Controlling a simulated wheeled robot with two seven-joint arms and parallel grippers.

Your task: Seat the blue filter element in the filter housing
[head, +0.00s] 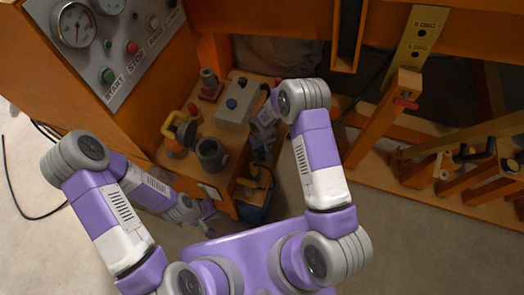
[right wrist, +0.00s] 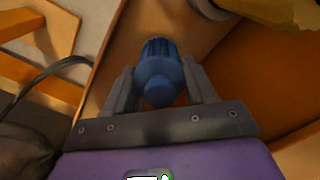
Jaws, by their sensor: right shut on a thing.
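The blue filter element (right wrist: 158,72) is a ribbed blue cylinder with a rounded, lighter end, seen in the right wrist view. My right gripper (right wrist: 160,85) is shut on it, one finger on each side. In the head view my right gripper (head: 260,150) is beside the right edge of the orange bench, small and partly hidden by its arm. The filter housing appears to be the dark grey open cup (head: 211,153) on the bench, to the left of that gripper; its opening looks empty. My left gripper (head: 209,214) hangs low, in front of the bench's left part; its finger gap is unclear.
The bench (head: 187,171) also holds a grey button box (head: 238,103), a yellow-handled item (head: 178,133) and a grey-and-red fitting (head: 209,86). A blue container (head: 254,207) stands below its right edge. A gauge panel (head: 105,45) rises at upper left; orange timber frames (head: 375,125) stand right.

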